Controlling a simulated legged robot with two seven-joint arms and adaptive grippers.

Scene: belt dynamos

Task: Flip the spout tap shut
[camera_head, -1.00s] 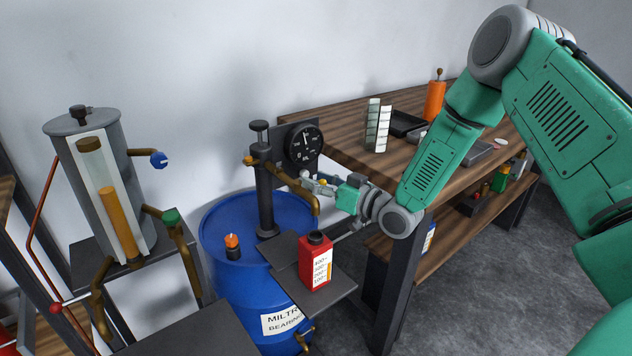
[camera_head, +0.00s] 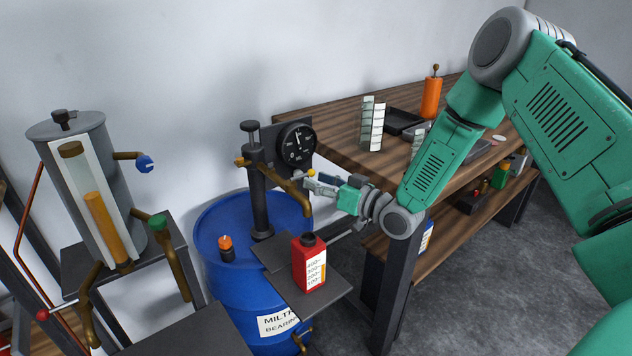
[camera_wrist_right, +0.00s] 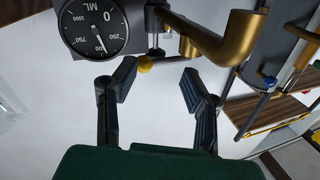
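The brass spout (camera_head: 285,183) runs from the black pump post on the blue drum and bends down at its end. My right gripper (camera_head: 310,183) is beside the spout's end. In the right wrist view its fingers (camera_wrist_right: 158,84) are spread and hold nothing; the knob is just past the left fingertip, with no clear contact visible. My left gripper is out of view.
A red bottle (camera_head: 309,264) stands on a dark shelf (camera_head: 324,297) below the spout. The round dial (camera_head: 297,144) is behind the spout. The blue drum (camera_head: 217,215) is under the pump. A wooden bench (camera_head: 340,142) stands behind my right arm.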

